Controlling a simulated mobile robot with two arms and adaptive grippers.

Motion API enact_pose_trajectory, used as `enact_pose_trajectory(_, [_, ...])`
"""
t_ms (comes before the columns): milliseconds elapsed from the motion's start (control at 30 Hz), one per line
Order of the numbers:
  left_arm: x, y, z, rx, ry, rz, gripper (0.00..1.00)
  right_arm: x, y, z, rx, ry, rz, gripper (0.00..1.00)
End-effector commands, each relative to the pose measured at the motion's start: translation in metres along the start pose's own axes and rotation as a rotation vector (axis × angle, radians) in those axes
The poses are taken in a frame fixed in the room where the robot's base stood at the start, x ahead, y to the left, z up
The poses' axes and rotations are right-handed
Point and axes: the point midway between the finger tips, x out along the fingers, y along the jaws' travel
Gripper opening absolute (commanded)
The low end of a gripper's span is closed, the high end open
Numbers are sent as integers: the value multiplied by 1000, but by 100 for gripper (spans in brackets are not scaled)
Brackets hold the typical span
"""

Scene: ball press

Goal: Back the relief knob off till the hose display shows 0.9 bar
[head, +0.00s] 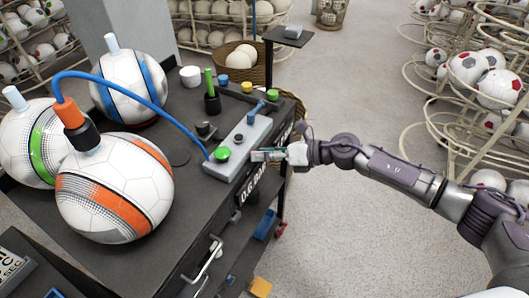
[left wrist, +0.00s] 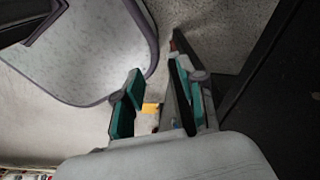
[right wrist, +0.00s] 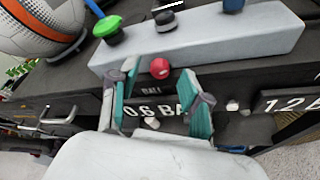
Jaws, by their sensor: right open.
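A red knob (right wrist: 160,68) sits on the front face of the grey control block (right wrist: 205,40); I cannot tell for certain that it is the relief knob. My right gripper (right wrist: 157,82) is open with its fingers either side of the knob; contact cannot be told. In the head view the right gripper (head: 260,155) is at the front edge of the control block (head: 240,146) and hides the knob. A blue hose (head: 135,80) runs from the block to an orange-striped ball (head: 117,190). No hose display reading is legible. My left gripper (left wrist: 155,100) is open and empty.
A green button (head: 223,153) is on the block's top. The black bench (head: 150,262) has 0.6 BAR (right wrist: 155,110) and 1.2 B labels on its front. Two more striped balls stand at the left. Ball racks (head: 470,110) stand at right; the floor between is clear.

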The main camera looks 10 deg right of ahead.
Motion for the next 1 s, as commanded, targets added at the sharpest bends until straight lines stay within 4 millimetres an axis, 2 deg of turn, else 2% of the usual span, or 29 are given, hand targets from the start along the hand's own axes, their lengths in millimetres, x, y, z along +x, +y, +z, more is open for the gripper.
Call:
enact_pose_trajectory(33, [0,0,0,0,0,0,40,0,0,0,0,0,0,48])
enact_pose_trajectory(300, [0,0,0,0,0,0,40,0,0,0,0,0,0,2])
enact_pose_trajectory(333, [0,0,0,0,-1,0,40,0,0,0,0,0,0,0])
enact_pose_trajectory(667, [-3,0,1,0,-2,0,40,-1,1,1,-29,0,-12,0])
enact_pose_trajectory(1000, [-25,-1,-1,0,-3,0,40,-2,6,3,-219,0,-90,0])
